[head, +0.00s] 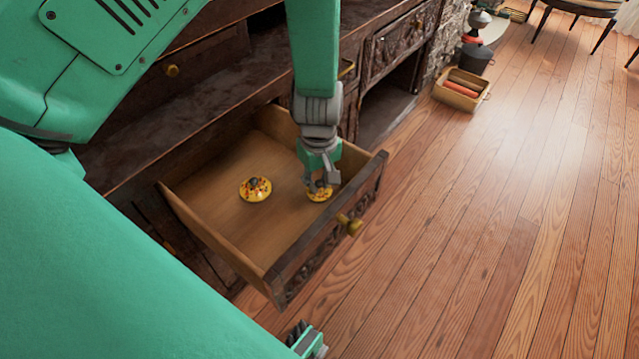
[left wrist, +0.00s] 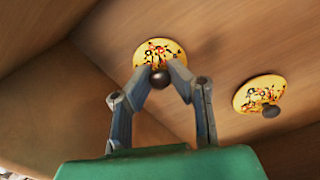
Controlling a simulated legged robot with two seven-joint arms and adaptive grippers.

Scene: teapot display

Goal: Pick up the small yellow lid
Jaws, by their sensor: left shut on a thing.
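Two yellow lids with dark and red patterning and dark knobs are inside an open wooden drawer (head: 228,222). One lid (head: 319,195) is at the right, near the drawer's front; it also shows at the top middle of the left wrist view (left wrist: 158,47). My left gripper (head: 320,183) reaches down over this lid and is shut on its dark knob, partly hiding the lid. The other lid (head: 256,190) lies apart on the drawer floor and looks a little larger; it is at the right in the left wrist view (left wrist: 258,93).
The drawer front with its brass knob (head: 350,225) and the side walls surround the lids. The dark cabinet (head: 210,110) stands behind. A small box (head: 462,91) sits on the wooden floor. A green and dark part of me (head: 308,342) shows at the bottom edge.

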